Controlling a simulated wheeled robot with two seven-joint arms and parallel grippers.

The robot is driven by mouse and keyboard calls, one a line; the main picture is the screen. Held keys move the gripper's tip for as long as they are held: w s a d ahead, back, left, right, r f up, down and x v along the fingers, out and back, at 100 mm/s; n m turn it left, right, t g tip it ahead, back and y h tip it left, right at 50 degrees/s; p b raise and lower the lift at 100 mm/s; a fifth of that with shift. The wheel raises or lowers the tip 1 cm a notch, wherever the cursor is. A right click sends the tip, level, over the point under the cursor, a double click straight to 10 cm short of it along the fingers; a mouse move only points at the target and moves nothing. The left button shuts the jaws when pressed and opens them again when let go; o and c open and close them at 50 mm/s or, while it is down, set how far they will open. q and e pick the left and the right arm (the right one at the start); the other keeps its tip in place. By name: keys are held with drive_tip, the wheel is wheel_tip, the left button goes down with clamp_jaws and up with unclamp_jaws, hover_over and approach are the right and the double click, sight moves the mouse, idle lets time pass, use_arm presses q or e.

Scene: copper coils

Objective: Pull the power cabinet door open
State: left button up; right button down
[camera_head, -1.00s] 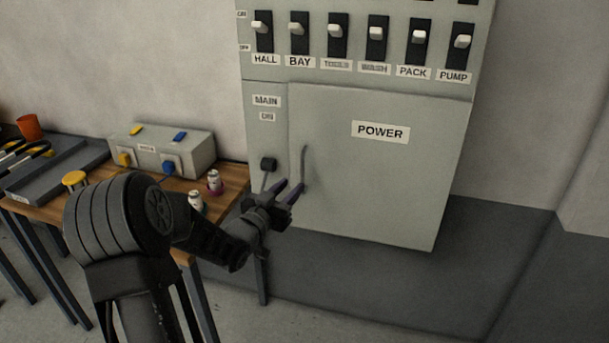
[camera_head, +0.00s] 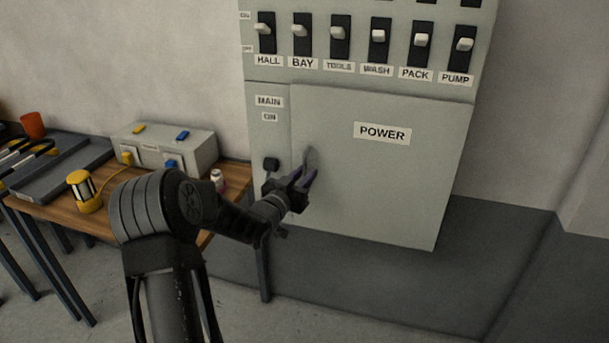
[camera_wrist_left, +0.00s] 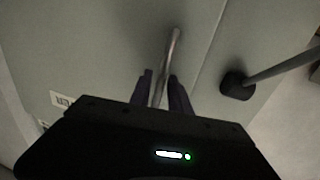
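The power cabinet door (camera_head: 380,180) is a grey panel labelled POWER, and it is shut flush with the cabinet. Its vertical bar handle (camera_head: 310,155) is at the door's left side, its lower part hidden by my gripper. My left gripper (camera_head: 304,178) is at the handle, its fingers apart. In the left wrist view the handle (camera_wrist_left: 173,50) runs between the two fingers (camera_wrist_left: 161,88), one on each side; a firm grip on it is not visible. My right gripper is in neither current view.
A black-knobbed MAIN lever (camera_head: 271,164) sits just left of the handle. A row of labelled switches (camera_head: 378,38) is above the door. A wooden bench (camera_head: 50,208) at the left holds a yellow lantern (camera_head: 84,191), a grey box (camera_head: 190,150) and a tray.

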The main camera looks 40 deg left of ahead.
use_arm(q)
clamp_jaws()
idle(1.1)
